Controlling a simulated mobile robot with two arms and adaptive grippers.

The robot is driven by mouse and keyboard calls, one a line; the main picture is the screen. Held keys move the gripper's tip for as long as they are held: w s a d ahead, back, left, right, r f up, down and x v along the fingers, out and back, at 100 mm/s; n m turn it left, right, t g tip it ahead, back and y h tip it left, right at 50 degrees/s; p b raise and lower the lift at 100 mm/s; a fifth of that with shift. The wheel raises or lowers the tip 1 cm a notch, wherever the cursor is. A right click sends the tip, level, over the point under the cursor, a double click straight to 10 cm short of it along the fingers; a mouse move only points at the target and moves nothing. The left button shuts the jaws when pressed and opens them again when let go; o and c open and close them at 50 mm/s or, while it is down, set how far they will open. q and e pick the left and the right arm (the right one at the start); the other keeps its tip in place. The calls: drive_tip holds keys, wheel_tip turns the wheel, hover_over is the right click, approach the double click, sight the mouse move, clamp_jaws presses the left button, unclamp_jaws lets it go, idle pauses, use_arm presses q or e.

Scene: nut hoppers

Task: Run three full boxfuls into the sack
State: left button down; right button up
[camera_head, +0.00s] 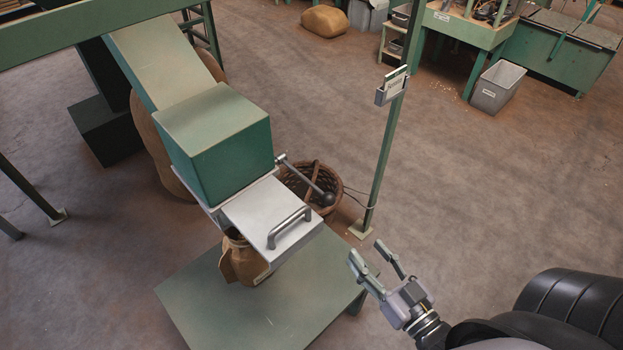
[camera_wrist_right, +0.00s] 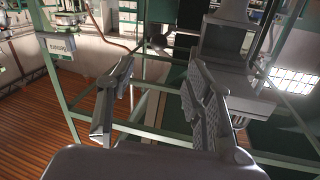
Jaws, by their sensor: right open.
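The green metering box (camera_head: 215,142) sits at the lower end of a sloping chute (camera_head: 160,62). A flat metal slide plate (camera_head: 262,215) with a bar handle (camera_head: 290,228) sticks out from under the box. A lever with a dark ball knob (camera_head: 326,198) points out from the box's right side. The brown sack (camera_head: 243,262) stands upright below the plate on a green table; its mouth is hidden. My right gripper (camera_head: 366,252) is open and empty, right of the handle and apart from it. Its spread fingers show in the right wrist view (camera_wrist_right: 160,75). My left gripper is not in view.
The green table (camera_head: 220,310) has a bare front. A wicker basket (camera_head: 300,180) stands on the floor behind the lever. A green post (camera_head: 385,150) with a card holder (camera_head: 391,88) rises just beyond my right gripper. The floor to the right is open.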

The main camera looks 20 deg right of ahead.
sight(332, 205)
drive_tip(key=w+b, duration=0.1)
drive_tip(key=w, duration=0.4)
drive_tip(key=w+a+b, duration=0.1)
drive_tip(key=w+b, duration=0.1)
drive_tip(key=w, duration=0.4)
drive_tip(key=w+b, duration=0.1)
drive_tip(key=w, duration=0.4)
drive_tip(key=shift+w+a+r+b, duration=0.25)
drive_tip(key=shift+a+b, duration=0.05)
drive_tip(key=shift+b, duration=0.1)
drive_tip(key=shift+c, duration=0.4)
clamp_jaws()
